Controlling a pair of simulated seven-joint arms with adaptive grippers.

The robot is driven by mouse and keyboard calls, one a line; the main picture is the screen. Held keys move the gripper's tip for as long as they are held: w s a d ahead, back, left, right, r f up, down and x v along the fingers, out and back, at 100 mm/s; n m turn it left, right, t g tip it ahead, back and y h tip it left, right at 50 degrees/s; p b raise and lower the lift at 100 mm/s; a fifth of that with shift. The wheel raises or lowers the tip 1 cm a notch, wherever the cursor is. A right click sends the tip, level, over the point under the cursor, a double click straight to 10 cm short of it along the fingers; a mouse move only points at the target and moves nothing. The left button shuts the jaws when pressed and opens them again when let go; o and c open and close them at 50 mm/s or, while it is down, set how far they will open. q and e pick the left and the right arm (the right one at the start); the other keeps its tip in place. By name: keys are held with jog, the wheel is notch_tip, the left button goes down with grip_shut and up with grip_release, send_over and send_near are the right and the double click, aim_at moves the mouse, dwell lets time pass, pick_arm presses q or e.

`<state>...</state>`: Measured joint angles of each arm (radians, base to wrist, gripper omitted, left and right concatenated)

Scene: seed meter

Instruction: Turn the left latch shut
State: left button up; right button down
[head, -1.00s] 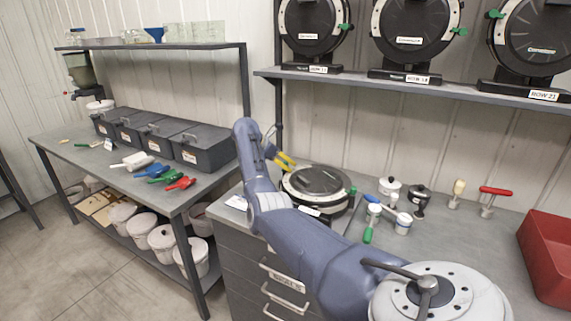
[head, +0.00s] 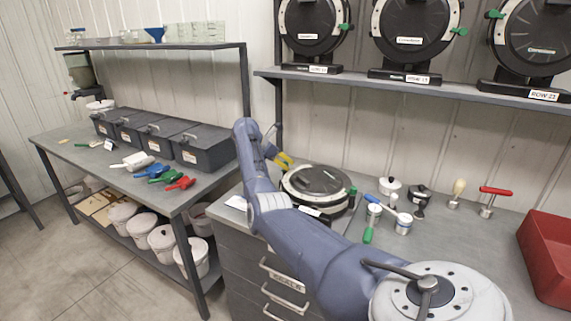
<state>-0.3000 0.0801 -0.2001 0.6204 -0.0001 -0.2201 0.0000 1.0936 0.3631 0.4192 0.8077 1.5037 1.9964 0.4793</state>
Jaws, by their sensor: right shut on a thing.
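The seed meter (head: 318,181), a round black disc housing with a pale rim, lies flat on the grey bench. A green latch (head: 352,193) shows at its right edge. My right gripper (head: 287,164), with yellow fingers, is at the meter's far left edge. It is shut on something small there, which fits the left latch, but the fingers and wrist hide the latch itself. My right arm crosses in front of the meter's near left side. My left gripper is not in view.
Right of the meter stand a green-handled tool (head: 370,222), small canisters (head: 403,223), a red-handled tool (head: 490,200) and a red bin (head: 548,252). A shelf (head: 420,85) with more meters hangs above. A side bench holds dark bins (head: 203,147) and coloured scoops (head: 160,174).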

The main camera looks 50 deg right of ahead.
jog(key=shift+n+t, duration=0.4)
jog(key=shift+n, duration=0.1)
jog(key=n+t, duration=0.2)
jog(key=shift+n, duration=0.4)
jog(key=n+t, duration=0.3)
jog(key=shift+s+n, duration=0.1)
jog(key=shift+n, duration=0.2)
jog(key=n+t+y, duration=0.2)
jog(key=n+t, duration=0.1)
jog(key=n, duration=0.2)
jog(key=shift+d, duration=0.1)
jog(key=shift+n+t+y, duration=0.8)
jog(key=shift+n, duration=0.5)
jog(key=c, duration=1.3)
grip_release()
jog(key=shift+c, duration=0.2)
jog(key=shift+o, duration=0.3)
